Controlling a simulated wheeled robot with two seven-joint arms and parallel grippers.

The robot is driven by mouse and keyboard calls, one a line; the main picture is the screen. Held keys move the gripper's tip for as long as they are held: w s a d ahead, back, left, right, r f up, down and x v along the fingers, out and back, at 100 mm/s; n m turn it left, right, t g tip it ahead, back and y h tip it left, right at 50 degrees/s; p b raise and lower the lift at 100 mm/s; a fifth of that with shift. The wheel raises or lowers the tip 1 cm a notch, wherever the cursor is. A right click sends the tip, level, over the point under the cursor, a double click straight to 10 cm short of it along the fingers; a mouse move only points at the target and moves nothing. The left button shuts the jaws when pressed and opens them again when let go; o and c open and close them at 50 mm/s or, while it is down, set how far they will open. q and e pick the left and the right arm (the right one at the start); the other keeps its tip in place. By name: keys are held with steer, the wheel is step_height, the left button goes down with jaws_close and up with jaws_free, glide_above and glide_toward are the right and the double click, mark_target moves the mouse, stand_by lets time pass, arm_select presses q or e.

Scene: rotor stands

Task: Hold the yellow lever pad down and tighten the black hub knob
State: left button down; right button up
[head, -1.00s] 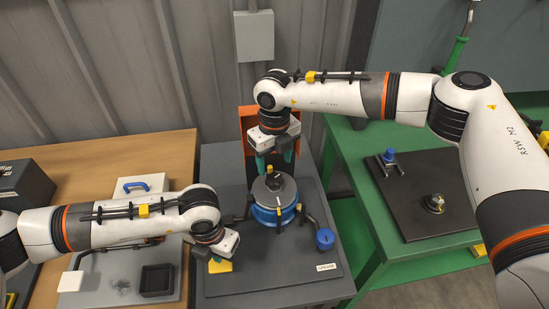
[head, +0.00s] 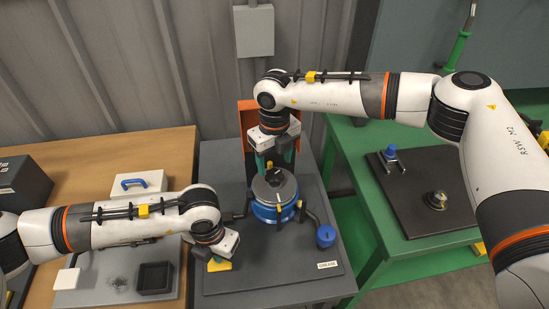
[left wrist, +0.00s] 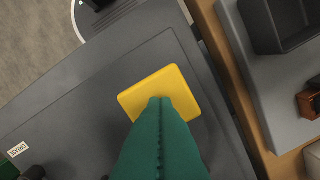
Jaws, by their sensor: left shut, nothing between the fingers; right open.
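The yellow lever pad (head: 220,266) lies at the front left of the dark stand plate; it also shows in the left wrist view (left wrist: 158,92). My left gripper (head: 214,259) is shut and empty, its teal fingertips (left wrist: 160,101) over the pad and seeming to touch it. Whether the pad is pressed down I cannot tell. The black hub knob (head: 273,176) is on top of the grey and blue rotor hub (head: 275,208). My right gripper (head: 274,160) is open, pointing down at the knob from behind. Whether its fingers straddle the knob is unclear.
A blue-capped post (head: 325,236) stands right of the hub. An orange panel (head: 247,115) is behind my right gripper. A black tray (head: 155,279) and a blue-handled white box (head: 140,185) are at left. A green bench (head: 355,155) with another plate is at right.

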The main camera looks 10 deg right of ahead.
mark_target(274, 174)
arm_select(q)
steer(key=shift+f+b, duration=1.35)
steer(key=shift+f, duration=0.1)
arm_select(e)
steer(key=shift+f, duration=1.45)
arm_select(q)
steer(key=shift+f, duration=0.1)
arm_select(e)
steer(key=shift+f, duration=0.75)
